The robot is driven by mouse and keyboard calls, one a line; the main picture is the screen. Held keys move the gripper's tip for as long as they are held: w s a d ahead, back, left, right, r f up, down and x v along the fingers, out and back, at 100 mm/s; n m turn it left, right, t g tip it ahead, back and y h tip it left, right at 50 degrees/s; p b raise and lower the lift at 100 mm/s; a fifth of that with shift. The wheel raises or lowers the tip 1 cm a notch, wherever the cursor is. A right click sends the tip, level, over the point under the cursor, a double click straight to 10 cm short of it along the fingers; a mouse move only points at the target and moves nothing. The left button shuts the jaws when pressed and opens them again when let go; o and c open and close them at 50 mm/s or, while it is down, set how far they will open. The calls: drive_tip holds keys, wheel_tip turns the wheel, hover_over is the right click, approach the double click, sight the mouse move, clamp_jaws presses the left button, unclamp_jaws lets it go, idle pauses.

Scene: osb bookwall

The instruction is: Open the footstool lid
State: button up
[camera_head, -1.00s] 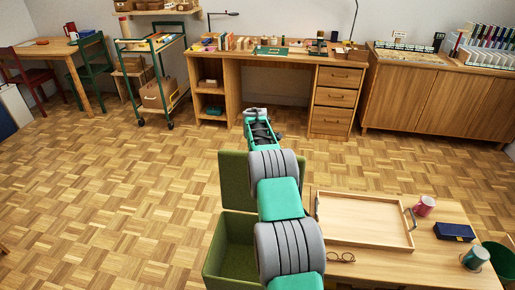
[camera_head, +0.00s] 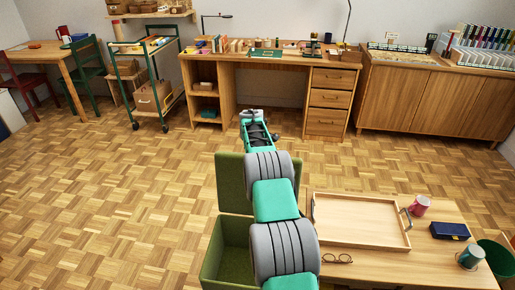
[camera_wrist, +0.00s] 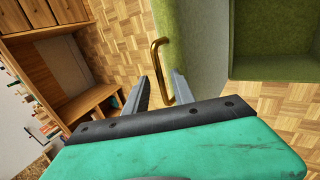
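The green footstool (camera_head: 226,252) stands on the floor left of the low table, its box open at the top. Its lid (camera_head: 230,182) stands raised at the far side of the box. The wrist view shows the lid edge-on (camera_wrist: 172,22) and the hollow box (camera_wrist: 275,35) to its right. A brass handle (camera_wrist: 155,52) sticks out from the lid. My gripper (camera_wrist: 160,88) is open, and the bent handle reaches to its fingers, near the right one. I cannot tell whether they touch. My arm hides part of the lid and box in the head view.
The low table (camera_head: 400,265) at right holds a wooden tray (camera_head: 360,220), glasses (camera_head: 337,259), mugs (camera_head: 420,205) and a dark blue case (camera_head: 449,231). A desk (camera_head: 270,60) stands beyond my gripper. The floor (camera_head: 100,215) to the left is clear.

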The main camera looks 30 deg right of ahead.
drive_tip(key=v, duration=0.7)
drive_tip(key=shift+s+r, duration=0.15)
drive_tip(key=shift+r, duration=0.2)
drive_tip(key=shift+a, duration=0.2)
drive_tip(key=s+a+r+m+y+p, duration=0.1)
drive_tip(key=s+a+r+p, duration=0.15)
drive_tip(key=a+r, duration=0.35)
drive_tip(key=s+a+r+m+p, duration=0.1)
drive_tip(key=s+a+r+m, duration=0.1)
drive_tip(key=s+a+r, duration=0.35)
drive_tip(key=s+a+r+m+y+p, duration=0.15)
drive_tip(key=a+r, duration=0.25)
drive_tip(key=a, duration=0.4)
drive_tip(key=s+a+m+p, duration=0.1)
drive_tip(key=s+a, duration=0.4)
drive_tip(key=s, duration=0.3)
drive_tip(key=s+a+m+y+p, duration=0.1)
drive_tip(key=s+a+m+p, duration=0.1)
drive_tip(key=s+a, duration=0.3)
drive_tip(key=s+a+m+g+p, duration=0.1)
drive_tip(key=s+a, duration=0.5)
drive_tip(key=s, duration=0.6)
drive_tip(key=shift+s+m, duration=0.4)
drive_tip(key=shift+m, duration=0.15)
drive_tip(key=shift+f+y, duration=0.1)
drive_tip(key=shift+y, duration=0.15)
